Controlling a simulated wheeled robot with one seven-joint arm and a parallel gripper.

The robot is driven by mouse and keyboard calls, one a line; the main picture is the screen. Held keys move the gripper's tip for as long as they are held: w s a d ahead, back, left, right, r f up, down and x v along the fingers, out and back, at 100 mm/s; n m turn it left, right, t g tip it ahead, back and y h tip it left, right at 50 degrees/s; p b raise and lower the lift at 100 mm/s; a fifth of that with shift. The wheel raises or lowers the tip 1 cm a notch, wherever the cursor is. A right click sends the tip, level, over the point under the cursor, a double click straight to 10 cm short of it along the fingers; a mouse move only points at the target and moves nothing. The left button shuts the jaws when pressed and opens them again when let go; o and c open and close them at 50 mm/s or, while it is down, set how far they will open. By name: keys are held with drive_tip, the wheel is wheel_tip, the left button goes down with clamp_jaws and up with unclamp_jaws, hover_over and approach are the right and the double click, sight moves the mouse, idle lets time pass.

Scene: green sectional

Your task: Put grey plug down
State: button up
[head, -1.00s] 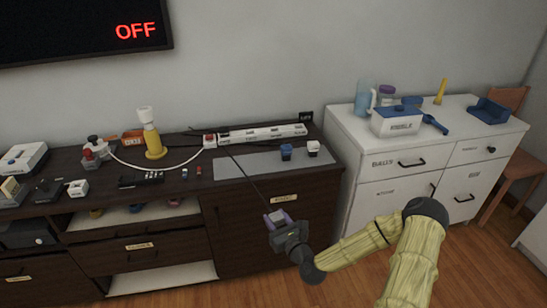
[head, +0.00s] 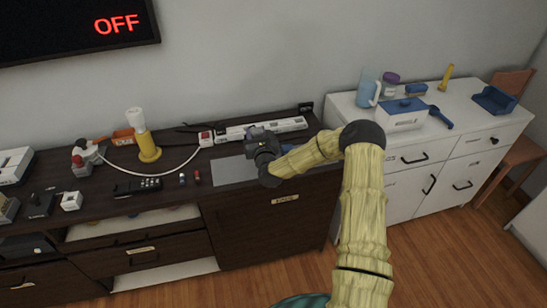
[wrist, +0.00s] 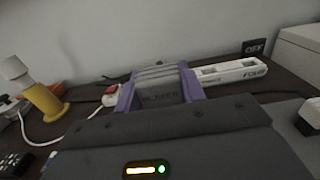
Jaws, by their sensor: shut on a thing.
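My gripper (head: 259,134) is over the dark cabinet's grey mat (head: 231,172), just in front of the white power strip (head: 285,126). In the wrist view its purple fingers (wrist: 158,92) are shut on the grey plug (wrist: 160,86), which has a ribbed top and a partly readable dark label. In the head view my gripper and arm hide the plug. I cannot tell whether its underside touches anything. The strip also shows behind the plug in the wrist view (wrist: 232,71), with its red switch (wrist: 110,90) to the left. Another plug (wrist: 311,112) stands at the right edge.
A white cable runs left from the strip past a yellow lamp (head: 148,148). A black remote (head: 137,187) and small coloured pieces lie left of the mat. The mat's left part is bare. A white cabinet (head: 411,160) with containers stands at the right.

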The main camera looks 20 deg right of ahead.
drive_tip(key=shift+f, duration=3.15)
drive_tip(key=shift+f, duration=1.85)
drive_tip(key=shift+f, duration=0.1)
drive_tip(key=o, duration=1)
drive_tip(key=shift+c, duration=0.2)
